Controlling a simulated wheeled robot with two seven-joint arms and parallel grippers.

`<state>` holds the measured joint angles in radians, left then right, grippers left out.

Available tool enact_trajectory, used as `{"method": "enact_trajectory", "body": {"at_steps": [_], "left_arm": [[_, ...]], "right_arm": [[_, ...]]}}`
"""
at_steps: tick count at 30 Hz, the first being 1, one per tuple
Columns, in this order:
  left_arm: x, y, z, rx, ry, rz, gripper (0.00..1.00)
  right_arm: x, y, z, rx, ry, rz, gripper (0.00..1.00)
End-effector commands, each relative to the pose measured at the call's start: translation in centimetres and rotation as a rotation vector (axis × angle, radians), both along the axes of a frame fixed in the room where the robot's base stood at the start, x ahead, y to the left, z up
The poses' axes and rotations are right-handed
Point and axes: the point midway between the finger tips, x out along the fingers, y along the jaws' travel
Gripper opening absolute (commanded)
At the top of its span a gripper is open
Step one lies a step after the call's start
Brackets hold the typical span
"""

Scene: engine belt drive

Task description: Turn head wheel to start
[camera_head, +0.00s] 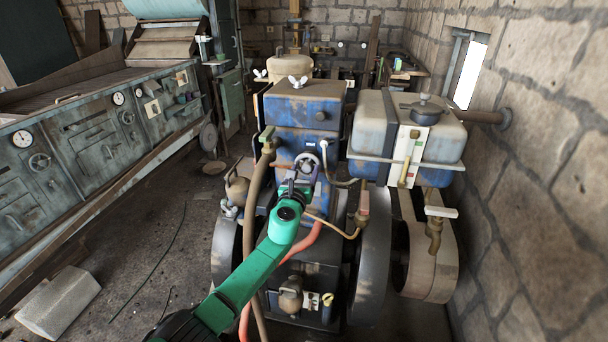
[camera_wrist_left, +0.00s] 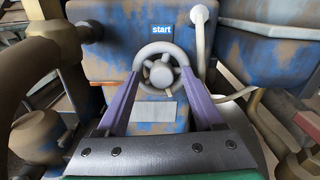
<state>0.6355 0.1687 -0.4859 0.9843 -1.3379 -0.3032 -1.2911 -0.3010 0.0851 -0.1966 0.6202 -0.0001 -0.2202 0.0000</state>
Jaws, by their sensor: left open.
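The head wheel (camera_head: 307,161) is a small grey spoked handwheel on the front of the blue engine's head (camera_head: 300,118). My left gripper (camera_head: 302,175) is in front of the wheel. Its two purple fingers are spread apart in the wrist view (camera_wrist_left: 160,76), one near each side of the wheel's lower part. I cannot tell whether they touch the rim. My right gripper is out of view.
A tan pipe (camera_head: 255,190) with a green-handled valve runs left of the wheel. A blue and white tank (camera_head: 372,133) sits to the right. A large flywheel (camera_head: 372,255) and belt (camera_head: 433,270) are below it. A grey control bench (camera_head: 90,145) stands left; open floor (camera_head: 150,230) lies between.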

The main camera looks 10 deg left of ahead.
Motion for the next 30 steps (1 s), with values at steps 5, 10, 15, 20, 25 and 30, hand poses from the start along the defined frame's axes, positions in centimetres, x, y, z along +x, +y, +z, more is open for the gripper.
{"method": "enact_trajectory", "body": {"at_steps": [5, 10, 15, 20, 25, 30], "left_arm": [[0.0, 0.0, 0.0, 0.000, 0.000, 0.000, 0.23], [0.0, 0.0, 0.0, 0.000, 0.000, 0.000, 0.00], [-0.1, 0.0, -0.1, -0.015, 0.000, 0.000, 0.00], [-0.1, 0.0, -0.1, -0.060, 0.000, 0.000, 0.00], [-0.1, 0.1, -0.3, -0.156, 0.001, 0.001, 0.00], [-0.1, 0.1, -0.3, -0.295, -0.001, 0.001, 0.00]], "right_arm": [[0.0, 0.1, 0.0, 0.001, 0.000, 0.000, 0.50], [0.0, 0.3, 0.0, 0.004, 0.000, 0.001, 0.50], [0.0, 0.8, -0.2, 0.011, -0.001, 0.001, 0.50], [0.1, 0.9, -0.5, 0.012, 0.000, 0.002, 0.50], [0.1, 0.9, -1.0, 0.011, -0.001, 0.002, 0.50], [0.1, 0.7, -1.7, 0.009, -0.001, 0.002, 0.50]]}}
